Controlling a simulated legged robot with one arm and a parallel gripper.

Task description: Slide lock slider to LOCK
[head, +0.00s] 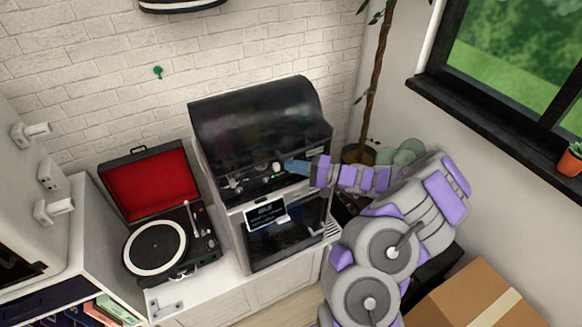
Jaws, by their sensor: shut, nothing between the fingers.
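A dark machine with a rounded smoky lid (255,118) stands on the white cabinet, with a small lit screen (266,213) on its front. A control strip (250,180) with small knobs runs below the lid. I cannot make out which small part is the lock slider, nor read any LOCK mark. My gripper (291,167) reaches in from the right, its bluish tip shut and empty at the right part of the control strip. I cannot tell whether it touches anything there. The tip and wrist hide part of the strip.
An open record player (155,250) with a red-lined lid sits left of the machine. A cardboard box (475,298) is at the lower right. A plant pot (358,156) stands behind my arm. White wall fittings (53,208) are at the far left.

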